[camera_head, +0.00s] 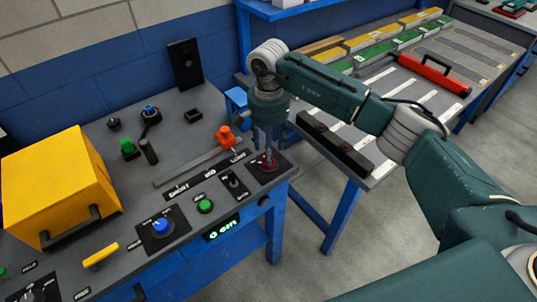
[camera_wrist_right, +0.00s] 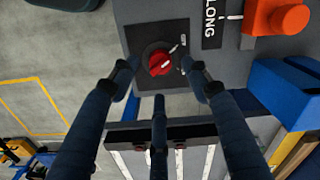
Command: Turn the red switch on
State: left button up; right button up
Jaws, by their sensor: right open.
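The red switch (camera_wrist_right: 159,65) is a round knob on a black plate at the panel's right front corner. In the head view the red switch (camera_head: 268,164) is partly hidden by my right gripper (camera_head: 268,148), which points down over it. In the right wrist view the open fingers of my right gripper (camera_wrist_right: 160,68) lie on either side of the knob, with the third finger below it. I cannot tell whether they touch it. A white pointer mark on the knob slants up and right, toward a small label that is hard to read. My left gripper is not in view.
An orange-red knob (camera_head: 226,137) stands behind the switch, and a black toggle plate (camera_head: 234,184) lies to its left. A green button (camera_head: 205,206), a blue dial (camera_head: 161,227) and a yellow box (camera_head: 62,187) are farther left. A second table (camera_head: 385,172) stands to the right.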

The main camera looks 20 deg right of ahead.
jog(key=shift+f+p, duration=0.4)
jog(key=shift+f, duration=1.9)
jog(key=shift+c, duration=0.2)
jog(key=c, duration=1.1)
